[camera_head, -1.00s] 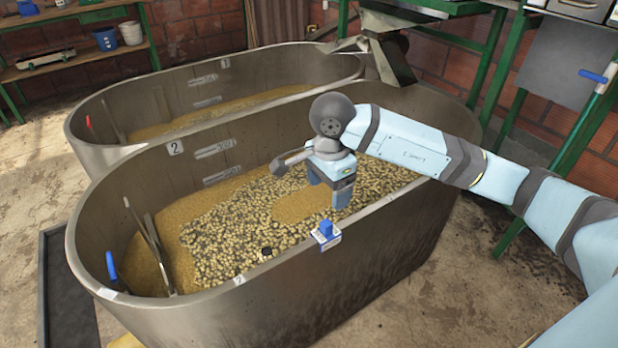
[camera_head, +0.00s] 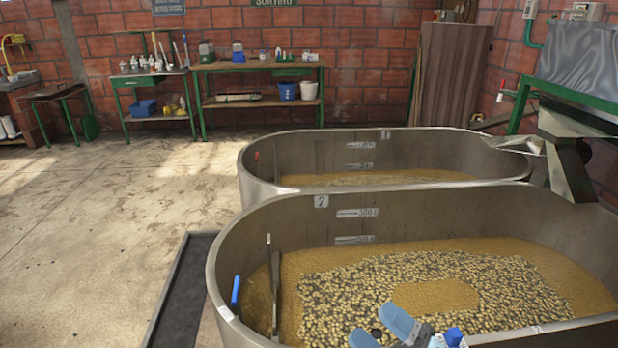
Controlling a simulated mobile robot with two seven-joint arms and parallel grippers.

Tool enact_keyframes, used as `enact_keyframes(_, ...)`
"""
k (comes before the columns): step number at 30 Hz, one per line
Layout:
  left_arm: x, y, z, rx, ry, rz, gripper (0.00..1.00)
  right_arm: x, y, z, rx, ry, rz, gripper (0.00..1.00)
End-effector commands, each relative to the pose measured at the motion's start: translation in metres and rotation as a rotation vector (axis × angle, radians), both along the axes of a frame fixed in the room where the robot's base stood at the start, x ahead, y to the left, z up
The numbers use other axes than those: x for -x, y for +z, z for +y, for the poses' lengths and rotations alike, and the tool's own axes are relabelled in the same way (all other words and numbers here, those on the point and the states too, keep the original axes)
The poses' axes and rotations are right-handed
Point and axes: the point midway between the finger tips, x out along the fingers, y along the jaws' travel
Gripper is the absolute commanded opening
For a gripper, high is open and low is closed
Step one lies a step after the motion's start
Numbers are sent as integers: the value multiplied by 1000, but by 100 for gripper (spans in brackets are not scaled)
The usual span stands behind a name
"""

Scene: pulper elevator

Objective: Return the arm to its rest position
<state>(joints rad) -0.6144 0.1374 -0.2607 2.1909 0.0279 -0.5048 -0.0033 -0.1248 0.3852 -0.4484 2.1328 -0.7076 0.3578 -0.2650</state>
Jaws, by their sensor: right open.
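My right gripper (camera_head: 377,322) shows at the bottom edge, in front of the near tank. Its two light-blue fingers stand apart, with nothing held between them. Most of the gripper's body and the whole right arm are cut off below the picture. Near tank number 2 (camera_head: 235,250) is a large oval steel vat holding brownish liquid and many floating pale fruits (camera_head: 345,300). My left gripper is not in view.
A second steel tank (camera_head: 262,190) stands behind the near one. A metal chute (camera_head: 568,165) is at the right. A dark mat (camera_head: 178,285) lies left of the tanks. Green workbenches (camera_head: 258,65) line the brick wall. The concrete floor at left is clear.

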Motion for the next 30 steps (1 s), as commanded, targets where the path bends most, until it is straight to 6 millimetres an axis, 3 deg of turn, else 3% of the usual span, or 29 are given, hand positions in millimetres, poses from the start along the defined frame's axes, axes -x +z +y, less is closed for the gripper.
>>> enact_keyframes(3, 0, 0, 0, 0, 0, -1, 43, -2, -51, -31, -258, -171, 450, 76)
enact_keyframes(7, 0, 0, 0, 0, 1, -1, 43, 16, -113, -57, -471, -313, 863, 76)
enact_keyframes(12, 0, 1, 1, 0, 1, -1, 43, 58, -179, -71, -670, -436, 1279, 76)
enact_keyframes(16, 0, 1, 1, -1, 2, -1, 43, 98, -218, -73, -791, -507, 1545, 76)
enact_keyframes(18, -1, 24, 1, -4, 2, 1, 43, 94, -194, -75, -783, -508, 1537, 76)
enact_keyframes(26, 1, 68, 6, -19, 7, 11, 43, 96, -152, -78, -767, -528, 1537, 76)
enact_keyframes(30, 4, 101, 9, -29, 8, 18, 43, 98, -119, -82, -758, -542, 1539, 76)
